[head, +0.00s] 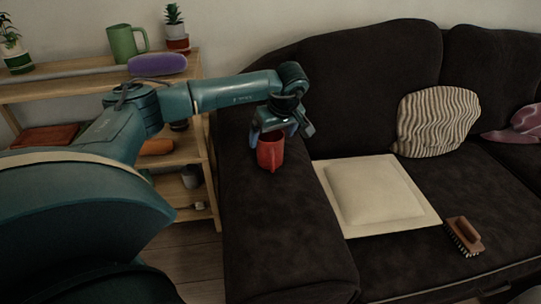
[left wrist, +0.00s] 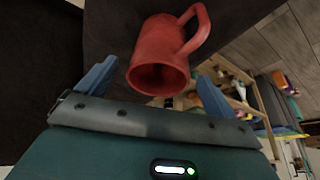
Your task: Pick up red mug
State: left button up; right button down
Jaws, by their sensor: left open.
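The red mug (head: 271,152) stands on the left armrest of the dark sofa in the head view. My left gripper (head: 274,136) is directly over it, pointing down, with its fingers on either side of the mug's upper part. In the left wrist view the mug (left wrist: 165,52) shows its open mouth towards the gripper and its handle at the upper right. The blue fingers of the left gripper (left wrist: 155,75) are spread wide, with gaps between them and the mug. My right gripper is not in view.
The dark sofa armrest (head: 290,240) is clear in front of the mug. A cream cushion (head: 375,193), a brush (head: 464,236) and a striped pillow (head: 437,122) lie on the seat. A wooden shelf (head: 60,90) with a green mug (head: 125,43) stands at the left.

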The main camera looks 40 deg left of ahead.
pick_arm(q)
jog(key=b+x, duration=0.1)
jog(key=x, duration=0.4)
jog(key=shift+d+f+b, duration=0.1)
jog(key=shift+d+b, duration=0.05)
jog(key=shift+b, duration=0.25)
jog(key=shift+f, duration=0.35)
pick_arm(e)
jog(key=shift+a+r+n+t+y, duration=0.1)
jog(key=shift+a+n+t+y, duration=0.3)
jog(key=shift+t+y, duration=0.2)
pick_arm(q)
jog(key=shift+a, duration=0.2)
jog(key=c, duration=1.3)
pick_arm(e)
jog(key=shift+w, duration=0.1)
pick_arm(q)
jog(key=shift+r, duration=0.1)
